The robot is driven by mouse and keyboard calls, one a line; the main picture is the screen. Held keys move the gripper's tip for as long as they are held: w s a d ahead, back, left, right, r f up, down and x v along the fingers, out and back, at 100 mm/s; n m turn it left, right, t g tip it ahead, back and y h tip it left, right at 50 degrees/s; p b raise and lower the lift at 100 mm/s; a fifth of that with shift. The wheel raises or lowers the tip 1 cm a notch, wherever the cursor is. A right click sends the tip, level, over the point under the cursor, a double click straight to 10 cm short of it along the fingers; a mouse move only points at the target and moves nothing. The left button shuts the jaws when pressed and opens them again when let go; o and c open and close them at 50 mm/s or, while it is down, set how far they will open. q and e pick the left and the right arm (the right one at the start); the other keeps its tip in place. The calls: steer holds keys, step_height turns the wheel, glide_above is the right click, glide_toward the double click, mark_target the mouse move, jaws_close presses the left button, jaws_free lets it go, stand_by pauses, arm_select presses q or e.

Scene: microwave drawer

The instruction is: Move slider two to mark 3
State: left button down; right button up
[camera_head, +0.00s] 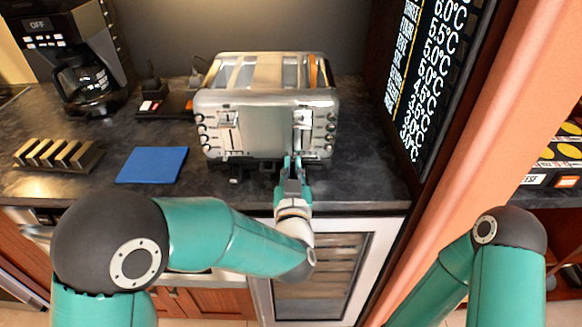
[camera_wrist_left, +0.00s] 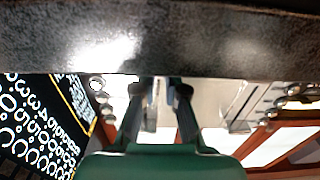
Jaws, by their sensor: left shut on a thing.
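A silver toaster (camera_head: 265,130) stands on the dark counter in the head view, its front facing me. Its front has a left slider (camera_head: 228,138) and a right slider (camera_head: 301,125), each beside a column of round knobs. I take the right one as slider two; no mark numbers are readable. My left gripper (camera_head: 292,163) is at the lower part of the right slider, shut on it. In the upside-down left wrist view, the gripper (camera_wrist_left: 160,88) has its fingertips close together against the toaster front, partly hiding the slider. My right gripper is out of view.
A blue mat (camera_head: 152,164) and a slotted rack (camera_head: 58,155) lie left of the toaster. A coffee maker (camera_head: 75,60) stands behind them. A dark panel with temperatures (camera_head: 430,70) stands close on the right. The counter's front edge runs below the gripper.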

arm_select(q)
steer(key=shift+d+f+b, duration=0.15)
steer(key=shift+d+b, duration=0.25)
steer(key=shift+b, duration=0.2)
steer(key=shift+d, duration=0.3)
steer(key=c, duration=1.2)
jaws_free()
steer(key=shift+s, duration=0.1)
steer(key=s, duration=1.1)
steer(key=shift+s, duration=0.4)
